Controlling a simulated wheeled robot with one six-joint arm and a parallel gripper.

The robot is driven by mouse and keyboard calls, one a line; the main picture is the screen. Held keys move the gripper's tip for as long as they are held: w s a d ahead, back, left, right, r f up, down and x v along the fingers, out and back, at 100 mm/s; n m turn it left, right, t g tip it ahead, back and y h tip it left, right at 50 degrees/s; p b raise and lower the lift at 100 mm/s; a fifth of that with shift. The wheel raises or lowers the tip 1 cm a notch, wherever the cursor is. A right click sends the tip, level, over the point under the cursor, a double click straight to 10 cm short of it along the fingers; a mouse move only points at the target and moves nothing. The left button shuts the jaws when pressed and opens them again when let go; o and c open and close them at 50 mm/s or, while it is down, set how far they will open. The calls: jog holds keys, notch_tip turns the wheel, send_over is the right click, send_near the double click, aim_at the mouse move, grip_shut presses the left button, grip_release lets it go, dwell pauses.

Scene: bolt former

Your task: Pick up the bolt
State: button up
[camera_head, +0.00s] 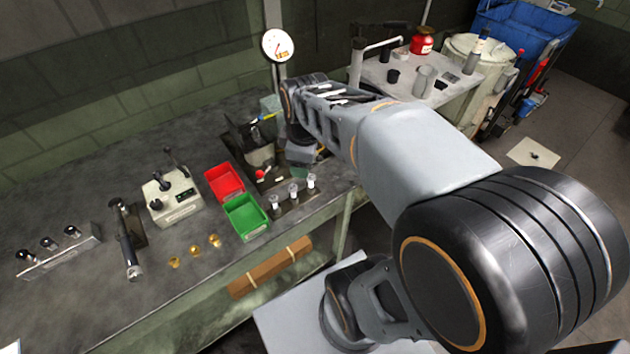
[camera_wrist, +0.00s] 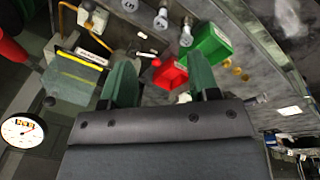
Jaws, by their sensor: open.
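My gripper (camera_wrist: 160,62) shows two green fingers spread apart, with nothing between them. In the head view it hangs at the end of my arm over the back of the bench, largely hidden by my wrist. I cannot tell for sure which piece is the bolt. Three silver bolt-like pieces stand in a row on a dark strip; the middle one (camera_head: 293,190) is right of the green bin, and it also shows in the wrist view (camera_wrist: 160,19), beyond the fingers. A dark machine (camera_head: 262,155) with a red knob (camera_head: 261,174) stands beside my gripper.
A red bin (camera_head: 225,180) and a green bin (camera_head: 246,215) sit left of the silver pieces. Brass pieces (camera_head: 194,250), a lever box (camera_head: 170,195) and a black tool (camera_head: 128,245) lie further left. A round gauge (camera_head: 278,45) stands behind.

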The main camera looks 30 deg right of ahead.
jog(key=w+d+n+g, duration=0.2)
jog(key=w+d+n, duration=0.2)
jog(key=n, duration=0.6)
send_near(311, 177)
jog(key=f, duration=0.3)
jog(key=d+f, duration=0.1)
jog(key=f, duration=0.1)
jog(key=shift+s+f, duration=0.1)
jog(key=shift+s, duration=0.05)
jog(key=shift+a+f+p, duration=0.2)
jog(key=shift+f+p, duration=0.1)
jog(key=shift+f, duration=1)
jog(key=shift+a+f+p, duration=0.2)
jog(key=shift+f+p, duration=0.1)
jog(key=shift+f, duration=1.05)
jog(key=shift+c, duration=0.4)
grip_shut()
jog(key=shift+w+r, duration=0.1)
jog(key=shift+w, duration=0.1)
